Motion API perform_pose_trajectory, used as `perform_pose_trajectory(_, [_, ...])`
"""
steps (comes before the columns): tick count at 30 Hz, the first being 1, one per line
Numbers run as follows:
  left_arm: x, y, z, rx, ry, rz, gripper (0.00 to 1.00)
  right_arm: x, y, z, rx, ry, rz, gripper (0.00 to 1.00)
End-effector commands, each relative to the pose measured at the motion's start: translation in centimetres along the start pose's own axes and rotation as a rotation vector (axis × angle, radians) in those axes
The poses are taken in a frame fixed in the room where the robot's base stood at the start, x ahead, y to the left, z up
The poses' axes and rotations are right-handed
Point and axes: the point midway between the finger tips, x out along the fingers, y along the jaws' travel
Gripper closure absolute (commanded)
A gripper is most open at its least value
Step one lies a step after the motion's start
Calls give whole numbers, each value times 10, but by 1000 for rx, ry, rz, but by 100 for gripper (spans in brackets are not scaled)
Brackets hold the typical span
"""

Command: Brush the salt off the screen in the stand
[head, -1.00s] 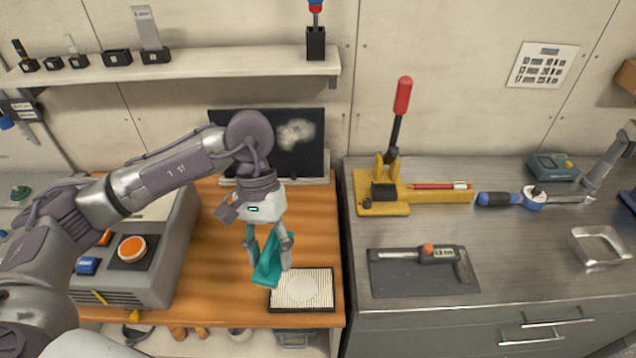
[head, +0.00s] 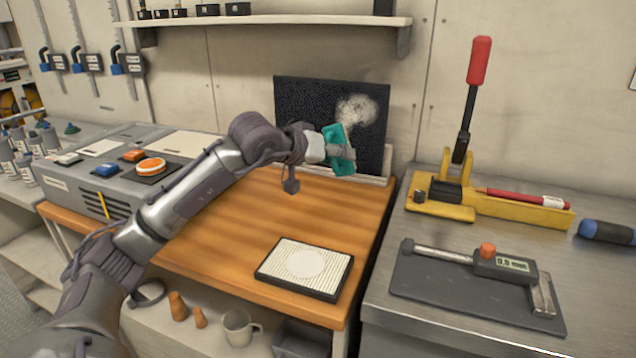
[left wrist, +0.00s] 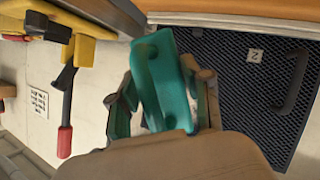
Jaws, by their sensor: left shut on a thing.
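The dark mesh screen (head: 300,112) leans upright against the wall in a pale stand (head: 378,180) at the back of the wooden bench. A whitish salt patch (head: 357,110) lies on its upper right part. My left gripper (head: 343,156) is shut on a teal brush (head: 337,140), held in front of the screen just below the patch. Whether the brush touches the mesh I cannot tell. In the left wrist view the teal brush (left wrist: 163,80) sits between the fingers, beside the dark mesh (left wrist: 235,85); the salt is not visible there. My right gripper is not in view.
A grey console (head: 130,165) stands left. On the metal counter at right are a red-handled yellow press (head: 470,190) and a gauge (head: 480,270). A shelf (head: 270,22) runs above.

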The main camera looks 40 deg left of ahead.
Motion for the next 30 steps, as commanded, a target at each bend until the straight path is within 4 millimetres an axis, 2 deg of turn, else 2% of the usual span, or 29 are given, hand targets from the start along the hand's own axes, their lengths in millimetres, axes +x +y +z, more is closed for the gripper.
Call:
perform_pose_trajectory(1, [4,-17,0,5,57,-2,79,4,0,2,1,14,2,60])
perform_pose_trajectory(4, [0,-31,-17,16,132,-8,79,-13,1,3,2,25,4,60])
perform_pose_trajectory(8, [-6,-39,-31,24,180,-14,79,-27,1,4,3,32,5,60])
perform_pose_trajectory(12, [-7,-40,-38,24,192,-16,79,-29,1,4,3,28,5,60])
perform_pose_trajectory(17, [-2,-40,-42,22,190,-14,79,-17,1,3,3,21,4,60])
perform_pose_trajectory(30, [18,-44,-54,23,187,-15,79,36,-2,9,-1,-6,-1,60])
